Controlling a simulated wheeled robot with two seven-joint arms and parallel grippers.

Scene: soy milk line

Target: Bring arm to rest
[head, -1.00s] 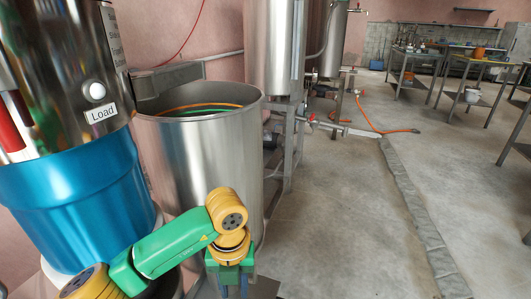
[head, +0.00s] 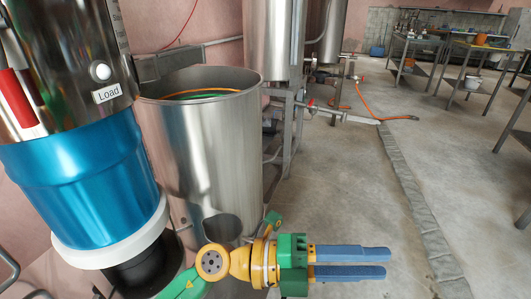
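My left arm, green and yellow, comes in from the lower left. Its gripper (head: 350,263) points to the right, low in front of the steel vat. Its two blue-grey fingers lie parallel with a gap between them, and nothing is between them. The gripper is open and empty, over the concrete floor in the picture. My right gripper is not in this view.
A blue and steel machine (head: 85,185) with a "Load" button (head: 101,71) stands close on the left. An open steel vat (head: 205,150) stands beside it. Steel tanks (head: 268,45) are behind.

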